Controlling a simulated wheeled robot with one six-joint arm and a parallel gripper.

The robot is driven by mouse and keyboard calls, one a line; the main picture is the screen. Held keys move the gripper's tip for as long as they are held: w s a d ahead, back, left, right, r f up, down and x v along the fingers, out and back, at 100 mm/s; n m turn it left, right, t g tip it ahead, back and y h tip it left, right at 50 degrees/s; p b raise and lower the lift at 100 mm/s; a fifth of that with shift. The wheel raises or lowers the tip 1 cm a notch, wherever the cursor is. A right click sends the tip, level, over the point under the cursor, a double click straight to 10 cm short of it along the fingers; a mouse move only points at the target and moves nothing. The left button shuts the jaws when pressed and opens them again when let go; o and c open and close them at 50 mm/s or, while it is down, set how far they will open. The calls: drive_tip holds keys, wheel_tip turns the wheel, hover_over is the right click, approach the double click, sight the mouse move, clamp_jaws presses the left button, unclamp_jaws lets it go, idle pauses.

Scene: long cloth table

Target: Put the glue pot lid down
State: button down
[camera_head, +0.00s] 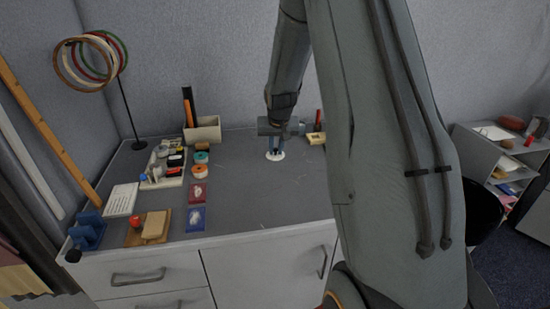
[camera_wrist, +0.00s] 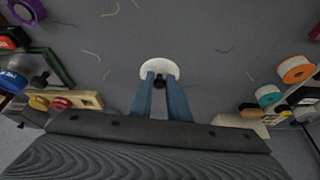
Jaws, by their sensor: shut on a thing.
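The glue pot lid is a white disc (camera_wrist: 159,69) with a dark knob in the middle. It shows in the wrist view between my blue fingertips, and as a white disc (camera_head: 275,156) in the head view. My gripper (camera_wrist: 160,82) is shut on the knob, pointing down over the grey table. The lid is at or very near the table top; I cannot tell whether it touches. I cannot make out the glue pot for certain.
Tape rolls (camera_head: 200,164) and a tray of small items (camera_head: 163,167) stand left of the lid. A holder (camera_head: 203,131) is at the back. Red (camera_head: 197,194) and blue (camera_head: 195,218) cards lie nearer. The grey table top (camera_head: 262,203) in front of the lid is largely clear.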

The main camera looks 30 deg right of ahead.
sight(276, 157)
drive_tip(key=shift+a+f+p, duration=0.1)
drive_tip(key=shift+f+p, duration=0.3)
drive_tip(key=shift+f, duration=1.8)
drive_tip(key=shift+f, duration=0.15)
drive_tip(key=c, duration=1.7)
unclamp_jaws()
drive_tip(key=b+v, duration=0.2)
drive_tip(key=v, duration=0.9)
drive_tip(key=s+a+n+g, duration=0.1)
drive_tip(key=s+a, duration=0.5)
drive_tip(key=s, duration=0.3)
drive_tip(key=s+a+f+n+g+y, duration=0.1)
drive_tip(key=s+a+n, duration=0.1)
drive_tip(key=s+a, duration=0.4)
drive_tip(key=s+a+f+n+g, duration=0.1)
drive_tip(key=s+a, duration=0.5)
drive_tip(key=s, duration=0.6)
drive_tip(key=shift+s+n+g+y, duration=0.1)
drive_tip(key=shift+n+g+y, duration=0.2)
drive_tip(key=shift+g, duration=0.2)
